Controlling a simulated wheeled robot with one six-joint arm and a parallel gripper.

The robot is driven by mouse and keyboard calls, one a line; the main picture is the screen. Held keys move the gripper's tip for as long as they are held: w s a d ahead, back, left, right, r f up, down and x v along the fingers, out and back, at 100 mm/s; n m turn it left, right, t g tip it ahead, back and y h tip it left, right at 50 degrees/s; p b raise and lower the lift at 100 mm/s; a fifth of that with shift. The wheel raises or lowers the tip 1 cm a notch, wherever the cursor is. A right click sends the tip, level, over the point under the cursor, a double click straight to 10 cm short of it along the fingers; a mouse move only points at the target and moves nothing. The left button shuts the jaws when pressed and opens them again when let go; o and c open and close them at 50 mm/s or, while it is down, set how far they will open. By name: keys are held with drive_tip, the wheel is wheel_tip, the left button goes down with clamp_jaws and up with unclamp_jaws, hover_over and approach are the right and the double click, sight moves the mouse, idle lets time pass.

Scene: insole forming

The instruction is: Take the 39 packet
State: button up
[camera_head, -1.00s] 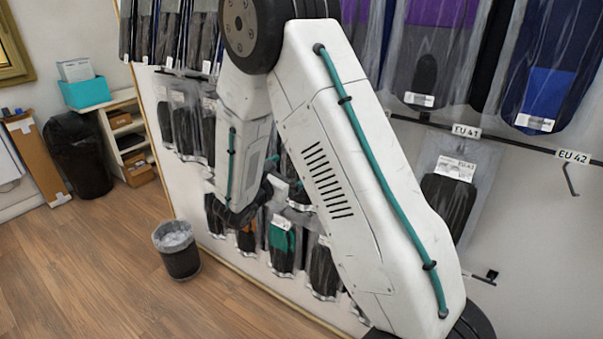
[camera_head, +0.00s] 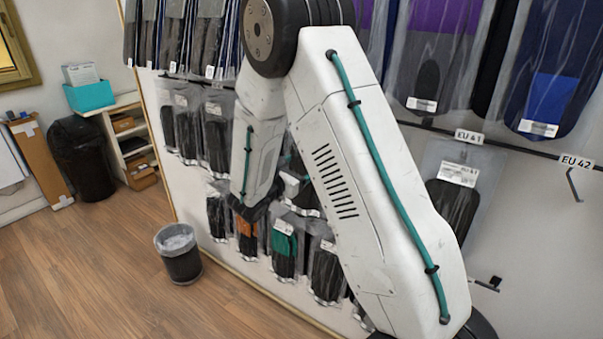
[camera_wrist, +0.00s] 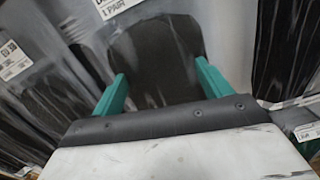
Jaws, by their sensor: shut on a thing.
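In the wrist view, my gripper (camera_wrist: 161,70) has its two green fingers at either side of a clear packet with a dark insole (camera_wrist: 158,55). It is shut on this packet. The packet's white label is cut off by the top edge; "1 PAIR" shows, but its size number is out of view. Another packet with a dark insole hangs at the left, with a label (camera_wrist: 12,60) whose number looks like 39 but is blurred.
Several packets hang in rows on the white wall panel, among them one with an orange insole (camera_head: 246,228) and one with a green insole (camera_head: 284,242). An empty hook (camera_head: 573,185) is under EU 42. A waste bin (camera_head: 180,255) stands on open wooden floor.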

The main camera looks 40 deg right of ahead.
drive_tip(key=shift+r, duration=0.5)
drive_tip(key=shift+a+r, duration=0.2)
drive_tip(key=shift+r, duration=0.1)
drive_tip(key=v, duration=1.7)
drive_tip(key=shift+s+a, duration=0.2)
drive_tip(key=shift+a, duration=0.05)
